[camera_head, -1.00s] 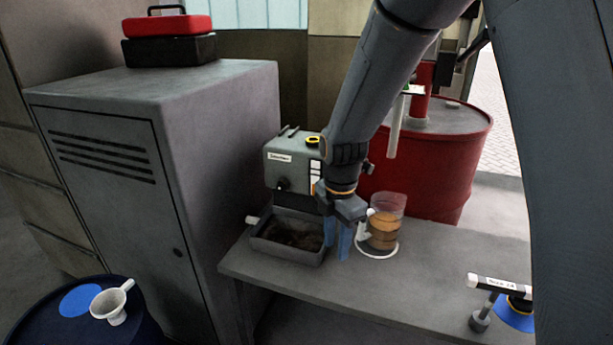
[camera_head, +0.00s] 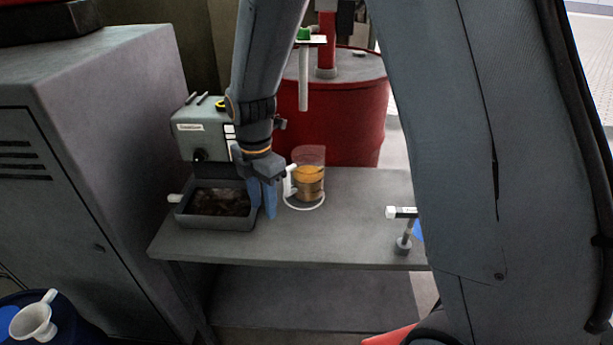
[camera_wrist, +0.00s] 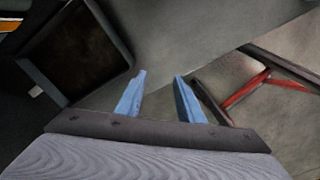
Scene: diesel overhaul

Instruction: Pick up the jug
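The jug (camera_head: 309,181) is a clear container with amber liquid and a white handle on its left side. It stands upright on a white ring on the grey bench (camera_head: 345,240). My gripper (camera_head: 265,203) points down just left of the jug's handle, between the jug and a dark tray. Its blue fingers (camera_wrist: 159,98) are apart with nothing between them in the wrist view. The jug is not visible in the wrist view.
The dark tray (camera_head: 184,217) with dark contents sits left of my gripper, in front of a grey machine (camera_head: 188,138). A red drum (camera_head: 350,125) stands behind the bench. A small stand tool (camera_head: 403,240) is at the bench's right. A grey cabinet (camera_head: 110,150) is at left.

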